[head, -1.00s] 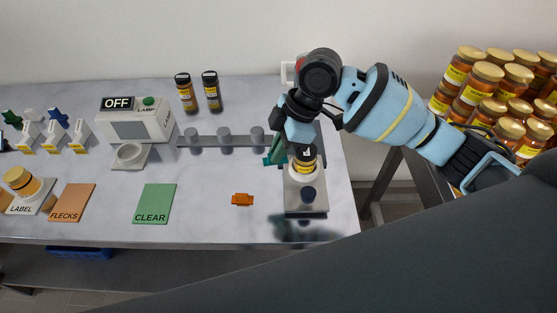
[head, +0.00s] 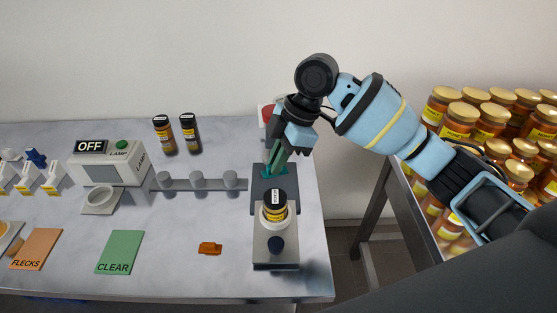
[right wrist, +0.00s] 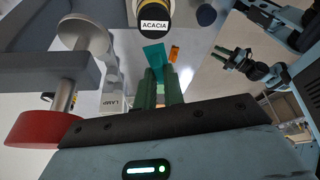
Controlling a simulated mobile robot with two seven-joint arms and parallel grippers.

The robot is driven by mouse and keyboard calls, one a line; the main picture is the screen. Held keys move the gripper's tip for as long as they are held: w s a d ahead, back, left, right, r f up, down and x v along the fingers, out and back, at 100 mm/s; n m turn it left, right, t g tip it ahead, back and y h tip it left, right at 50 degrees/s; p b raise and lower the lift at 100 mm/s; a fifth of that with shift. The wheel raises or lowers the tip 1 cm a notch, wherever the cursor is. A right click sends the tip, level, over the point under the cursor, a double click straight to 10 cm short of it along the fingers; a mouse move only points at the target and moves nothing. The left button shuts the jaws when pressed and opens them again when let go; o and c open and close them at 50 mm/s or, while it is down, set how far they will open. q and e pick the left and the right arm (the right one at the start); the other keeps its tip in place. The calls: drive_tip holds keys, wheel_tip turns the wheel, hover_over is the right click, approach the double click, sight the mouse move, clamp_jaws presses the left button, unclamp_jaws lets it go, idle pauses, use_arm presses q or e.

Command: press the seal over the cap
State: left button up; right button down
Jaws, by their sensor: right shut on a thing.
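A small jar (head: 274,211) with a black cap stands upright in the grey stand (head: 275,258) near the table's right edge. It also shows at the top of the right wrist view, labelled ACACIA (right wrist: 155,25). My right gripper (head: 276,168) is just behind the jar, pointing down, shut on a teal piece (head: 266,171) that looks like the seal. The teal piece shows beyond the green fingertips in the right wrist view (right wrist: 154,55). It is apart from the cap. My left gripper (right wrist: 224,54) shows only in the right wrist view, open and empty.
A similar orange piece (head: 210,248) lies left of the stand. A red knob (head: 266,113) rises behind it. A grey rail (head: 190,185), lamp box (head: 112,165), two dark jars (head: 176,134), an orange card (head: 37,250) and a green card (head: 119,252) lie left. Honey jars (head: 470,120) fill the right.

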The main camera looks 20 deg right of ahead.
sight(272, 198)
drive_tip(key=shift+f, duration=0.15)
drive_tip(key=shift+f+b, duration=0.4)
drive_tip(key=shift+f, duration=3.2)
drive_tip(key=shift+p, duration=0.35)
drive_tip(key=shift+f, duration=0.4)
idle(0.9)
drive_tip(key=shift+r, duration=0.1)
drive_tip(key=shift+r, duration=3.05)
